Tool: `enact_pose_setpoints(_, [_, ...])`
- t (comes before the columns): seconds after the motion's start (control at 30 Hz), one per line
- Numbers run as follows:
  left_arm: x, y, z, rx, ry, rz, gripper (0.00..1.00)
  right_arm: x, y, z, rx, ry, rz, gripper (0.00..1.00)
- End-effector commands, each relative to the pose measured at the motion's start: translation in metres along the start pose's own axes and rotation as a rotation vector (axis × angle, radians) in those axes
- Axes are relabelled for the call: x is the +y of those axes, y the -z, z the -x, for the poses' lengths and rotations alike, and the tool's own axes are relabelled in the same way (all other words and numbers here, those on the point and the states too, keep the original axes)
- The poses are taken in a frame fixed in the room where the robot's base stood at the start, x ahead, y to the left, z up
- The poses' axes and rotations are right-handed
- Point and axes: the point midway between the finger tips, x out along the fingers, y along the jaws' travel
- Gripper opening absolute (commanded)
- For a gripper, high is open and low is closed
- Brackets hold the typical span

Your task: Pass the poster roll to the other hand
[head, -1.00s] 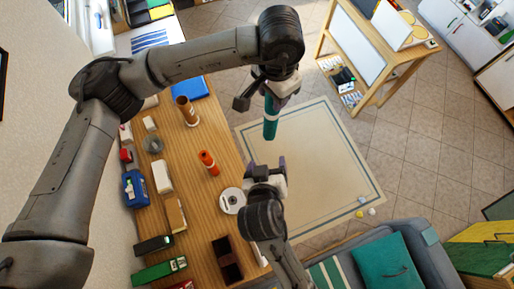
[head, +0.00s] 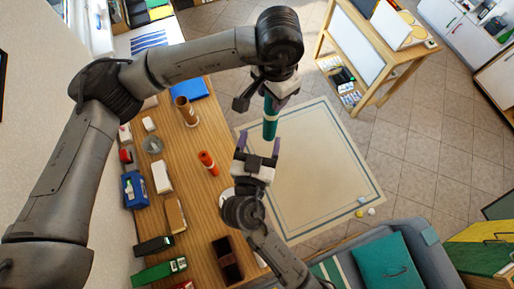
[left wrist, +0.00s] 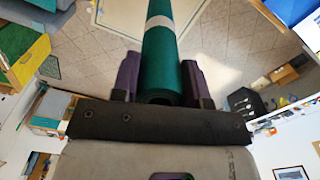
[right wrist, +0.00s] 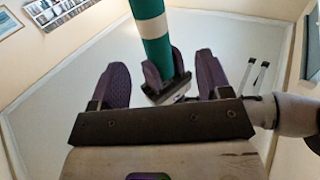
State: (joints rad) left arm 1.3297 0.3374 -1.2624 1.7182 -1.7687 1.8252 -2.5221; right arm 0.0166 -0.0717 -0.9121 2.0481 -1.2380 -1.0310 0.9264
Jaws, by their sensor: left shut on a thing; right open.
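The poster roll (head: 270,122) is a teal tube with a white band, held in the air over the beige rug. My left gripper (head: 268,97) is shut on one end of it. The left wrist view shows the roll (left wrist: 162,65) between both fingers, running away from the gripper. My right gripper (head: 259,145) is open and empty, just below the roll's free end in the head view. In the right wrist view the roll (right wrist: 152,32) runs up out of the picture beyond the right fingers, apart from them, with the left gripper (right wrist: 165,75) on its lower end.
A wooden easel-like stand (head: 365,55) is at upper right. A grey sofa (head: 410,245) is at lower right.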

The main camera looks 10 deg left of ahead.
Motion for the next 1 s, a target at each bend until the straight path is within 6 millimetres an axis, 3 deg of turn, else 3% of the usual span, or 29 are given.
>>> enact_pose_setpoints(0.2, [0.0,0.0,0.0,0.0,0.0,0.0,0.06,0.001,0.0,-0.038,0.002,-0.002,0.004,0.71])
enact_pose_setpoints(0.5, [0.0,0.0,0.0,0.0,0.0,0.0,0.06,0.0,0.0,-0.074,0.0,-0.001,0.003,0.71])
enact_pose_setpoints(1.0, [0.0,0.0,0.0,0.0,0.0,0.0,0.06,0.001,0.0,-0.087,-0.001,-0.001,0.002,0.71])
